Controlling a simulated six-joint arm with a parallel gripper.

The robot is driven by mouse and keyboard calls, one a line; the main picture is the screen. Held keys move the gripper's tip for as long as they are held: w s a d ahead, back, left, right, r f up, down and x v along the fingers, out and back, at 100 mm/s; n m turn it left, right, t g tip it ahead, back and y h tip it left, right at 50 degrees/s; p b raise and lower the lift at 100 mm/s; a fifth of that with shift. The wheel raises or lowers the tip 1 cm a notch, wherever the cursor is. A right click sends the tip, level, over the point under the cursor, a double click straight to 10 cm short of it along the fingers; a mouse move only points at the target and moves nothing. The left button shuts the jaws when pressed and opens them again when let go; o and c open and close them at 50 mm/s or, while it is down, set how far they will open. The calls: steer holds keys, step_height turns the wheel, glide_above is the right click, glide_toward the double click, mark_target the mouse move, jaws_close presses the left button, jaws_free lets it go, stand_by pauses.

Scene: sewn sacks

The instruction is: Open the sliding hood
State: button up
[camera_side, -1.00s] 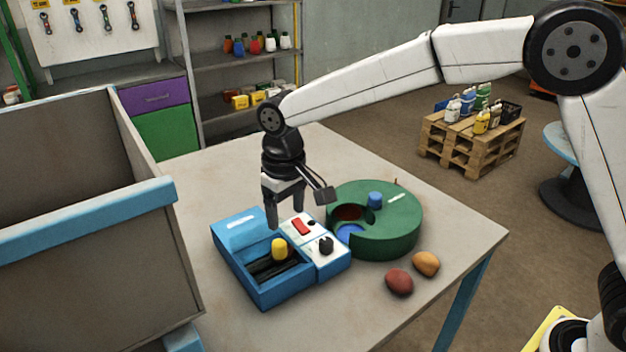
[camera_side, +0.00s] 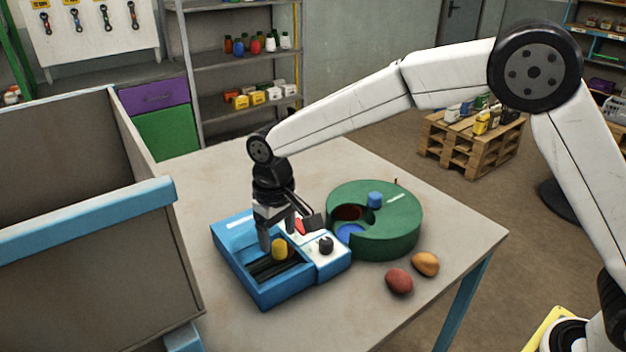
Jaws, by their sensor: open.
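A blue box (camera_side: 262,294) sits on the table, with a flat blue panel (camera_side: 233,229) bearing a white mark at its far left end. Its dark, ribbed recess shows in front of that panel. A yellow knob (camera_side: 279,249) stands at the recess. Which part is the sliding hood is hard to tell. My gripper (camera_side: 277,236) points down over the box, open, with its fingertips close to the knob's far side. One finger is just left of the knob; I cannot tell if it touches. The gripper partly hides the blue panel and the red switch.
A white control panel on the box has a red switch (camera_side: 301,226) and a black knob (camera_side: 325,244). A green round container (camera_side: 400,222) with a blue knob (camera_side: 375,199) stands right of it. Red (camera_side: 399,281) and orange (camera_side: 426,264) lumps lie near the table edge. A large bin (camera_side: 95,255) stands left.

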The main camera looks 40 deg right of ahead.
steer(key=shift+f, duration=1.4)
jaws_close()
stand_by(0.5)
